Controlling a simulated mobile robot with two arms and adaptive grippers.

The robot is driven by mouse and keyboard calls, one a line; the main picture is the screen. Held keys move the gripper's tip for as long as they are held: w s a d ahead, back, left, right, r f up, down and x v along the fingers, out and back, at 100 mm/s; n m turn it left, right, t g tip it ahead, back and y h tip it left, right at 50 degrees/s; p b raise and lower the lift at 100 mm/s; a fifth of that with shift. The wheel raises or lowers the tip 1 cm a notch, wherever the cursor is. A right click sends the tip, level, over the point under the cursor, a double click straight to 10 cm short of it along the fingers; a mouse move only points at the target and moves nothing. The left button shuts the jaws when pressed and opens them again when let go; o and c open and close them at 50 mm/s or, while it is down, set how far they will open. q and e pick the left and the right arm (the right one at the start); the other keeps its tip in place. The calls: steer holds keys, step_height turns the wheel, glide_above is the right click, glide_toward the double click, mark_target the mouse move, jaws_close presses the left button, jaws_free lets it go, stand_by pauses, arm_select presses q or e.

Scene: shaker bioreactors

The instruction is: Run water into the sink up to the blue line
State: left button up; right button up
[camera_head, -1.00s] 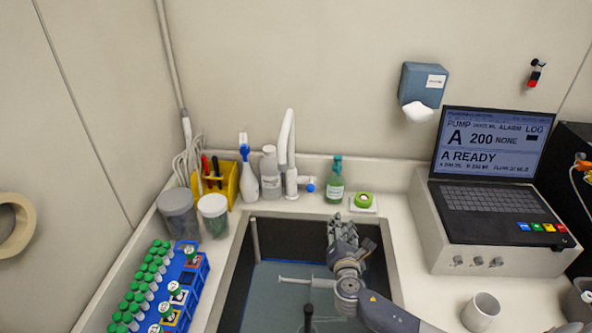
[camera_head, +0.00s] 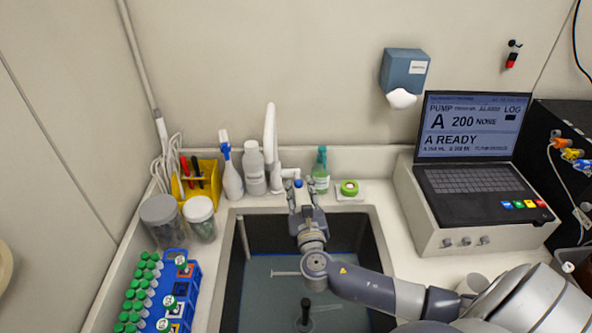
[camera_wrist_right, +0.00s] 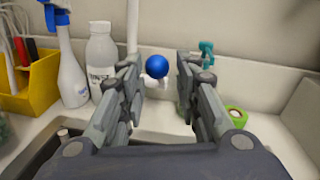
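The white faucet (camera_head: 270,135) stands at the sink's back edge. Its blue knob (camera_wrist_right: 157,66) shows in the right wrist view between and beyond my open fingers. In the head view the knob (camera_head: 298,183) is at the fingertips of my right gripper (camera_head: 301,190), which reaches over the sink from the right. I cannot tell whether the fingers touch the knob. My left gripper is out of view.
A spray bottle (camera_head: 231,175), a white bottle (camera_head: 254,170) and a green soap bottle (camera_head: 320,172) stand along the back. Green tape (camera_head: 349,188) lies right of the faucet. A blue tube rack (camera_head: 188,297) stands left, a laptop (camera_head: 475,165) right. A dark rod (camera_head: 305,313) stands in the sink.

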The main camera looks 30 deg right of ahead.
mark_target(297, 178)
steer(key=p+x, duration=0.1)
steer(key=x, duration=0.4)
steer(key=shift+w, duration=0.35)
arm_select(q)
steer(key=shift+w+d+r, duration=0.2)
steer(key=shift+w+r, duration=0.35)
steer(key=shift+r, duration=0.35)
arm_select(e)
steer(key=shift+x, duration=0.95)
steer(key=shift+f, duration=0.1)
steer(key=shift+c, duration=0.3)
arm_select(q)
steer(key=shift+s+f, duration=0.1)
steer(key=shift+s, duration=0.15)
arm_select(e)
steer(key=shift+s+d, duration=0.1)
jaws_close()
